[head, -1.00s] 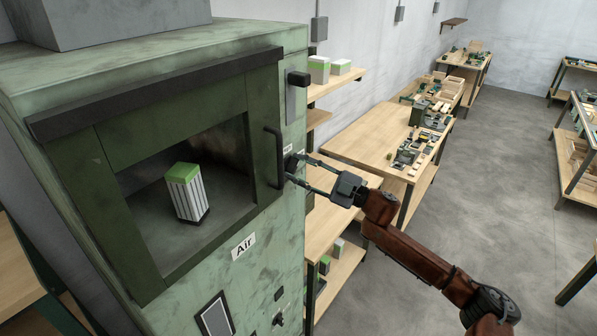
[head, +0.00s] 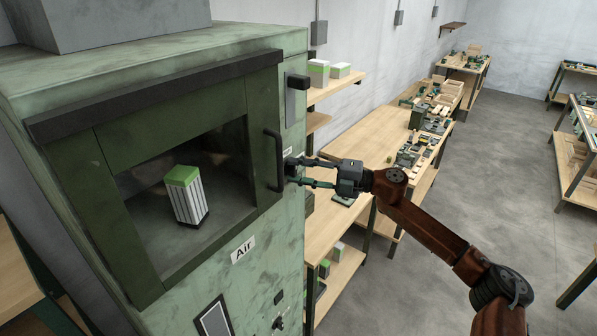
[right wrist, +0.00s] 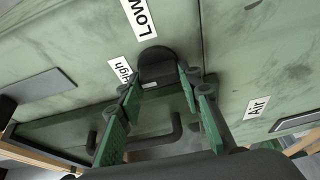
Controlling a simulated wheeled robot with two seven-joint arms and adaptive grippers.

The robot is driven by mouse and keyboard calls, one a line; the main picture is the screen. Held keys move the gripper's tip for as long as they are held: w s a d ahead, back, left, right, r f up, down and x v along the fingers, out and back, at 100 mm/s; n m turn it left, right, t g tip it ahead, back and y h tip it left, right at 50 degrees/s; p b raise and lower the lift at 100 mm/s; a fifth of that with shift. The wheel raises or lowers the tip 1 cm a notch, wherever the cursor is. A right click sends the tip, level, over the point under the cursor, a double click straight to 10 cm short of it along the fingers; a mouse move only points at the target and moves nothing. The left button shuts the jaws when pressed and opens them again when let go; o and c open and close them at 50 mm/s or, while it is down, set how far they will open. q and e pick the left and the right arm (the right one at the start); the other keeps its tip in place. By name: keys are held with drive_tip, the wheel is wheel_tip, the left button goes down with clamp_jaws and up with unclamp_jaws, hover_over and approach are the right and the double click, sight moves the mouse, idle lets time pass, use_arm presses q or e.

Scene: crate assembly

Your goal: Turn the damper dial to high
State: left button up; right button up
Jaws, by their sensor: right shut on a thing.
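The dial's exact pointing is hard to tell. My left gripper is not in view.
The cabinet door's black handle (head: 273,160) stands out close left of the gripper. A windowed chamber holds a green-topped striped block (head: 186,195). An "Air" label (head: 243,249) is below. Shelves (head: 340,85) and a workbench (head: 375,140) are behind; the floor (head: 490,190) right is open.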

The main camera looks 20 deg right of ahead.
idle(0.5)
drive_tip(key=o, duration=0.9)
drive_tip(key=v, duration=1.2)
drive_tip(key=shift+r, duration=0.15)
